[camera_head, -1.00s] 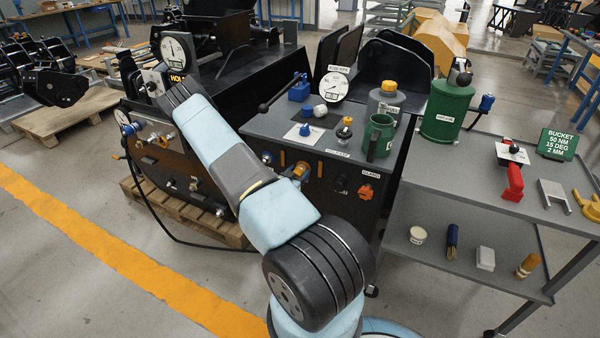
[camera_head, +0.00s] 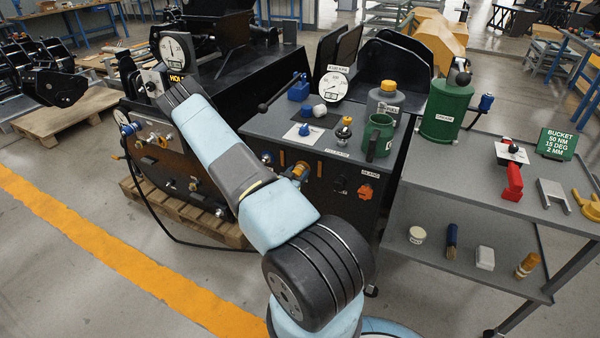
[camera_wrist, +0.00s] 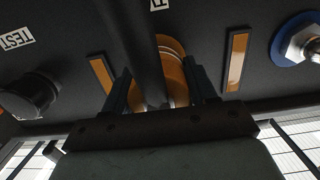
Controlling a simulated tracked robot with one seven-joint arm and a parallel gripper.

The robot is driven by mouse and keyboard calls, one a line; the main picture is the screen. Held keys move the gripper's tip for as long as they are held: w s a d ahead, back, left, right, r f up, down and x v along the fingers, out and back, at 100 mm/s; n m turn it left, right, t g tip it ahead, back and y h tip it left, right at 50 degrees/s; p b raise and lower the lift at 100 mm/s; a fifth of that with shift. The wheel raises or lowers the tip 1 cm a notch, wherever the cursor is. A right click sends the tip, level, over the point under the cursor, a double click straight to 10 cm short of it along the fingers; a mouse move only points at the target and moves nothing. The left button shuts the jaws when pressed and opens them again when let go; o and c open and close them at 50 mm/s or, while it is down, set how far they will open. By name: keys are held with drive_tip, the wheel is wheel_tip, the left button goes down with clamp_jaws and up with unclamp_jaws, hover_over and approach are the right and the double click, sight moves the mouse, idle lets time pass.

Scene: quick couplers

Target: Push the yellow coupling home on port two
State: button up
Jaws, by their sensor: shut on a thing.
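The yellow coupling (camera_wrist: 172,78) shows in the wrist view as an orange-yellow ring against a dark panel. My gripper (camera_wrist: 160,92) has one finger on each side of it and is shut on it. A dark round bar or hose runs across the coupling and hides its middle, so I cannot tell how far it sits on the port. A yellow-orange fitting (camera_head: 299,171) shows on the console front just right of my arm.
Orange strips (camera_wrist: 237,60) flank the coupling. A blue-ringed fitting (camera_wrist: 297,42) is at right and a black knob (camera_wrist: 28,95) at left. A black hose (camera_head: 160,222) loops near the floor. A grey cart (camera_head: 405,205) stands right of the console (camera_head: 255,125).

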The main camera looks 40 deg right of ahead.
drive_tip(key=shift+s+a, duration=0.15)
drive_tip(key=shift+a, duration=1.1)
drive_tip(key=shift+s+a, duration=0.55)
drive_tip(key=shift+a, duration=0.2)
drive_tip(key=v, duration=0.4)
drive_tip(key=shift+s+f, duration=0.1)
drive_tip(key=shift+s, duration=0.1)
idle(0.3)
drive_tip(key=w+a+r+n+t+y, duration=0.3)
drive_tip(key=w+a+t, duration=0.1)
drive_tip(key=w+a, duration=0.2)
drive_tip(key=w+a+r+n+t+y, duration=0.3)
drive_tip(key=w+a, duration=0.2)
drive_tip(key=a, duration=0.2)
drive_tip(key=w+a+r+n+t+y, duration=0.2)
drive_tip(key=a+r+n+y, duration=0.1)
drive_tip(key=a, duration=0.6)
drive_tip(key=w+a+r+n+t+y, duration=0.1)
drive_tip(key=w+a+r+n+y, duration=0.1)
drive_tip(key=a+r+n+y, duration=0.2)
drive_tip(key=a+r+y, duration=0.1)
drive_tip(key=a+y, duration=0.2)
drive_tip(key=a, duration=0.3)
drive_tip(key=shift+w+n+t, duration=0.2)
drive_tip(key=shift+n+t, duration=0.1)
drive_tip(key=shift+t, duration=0.1)
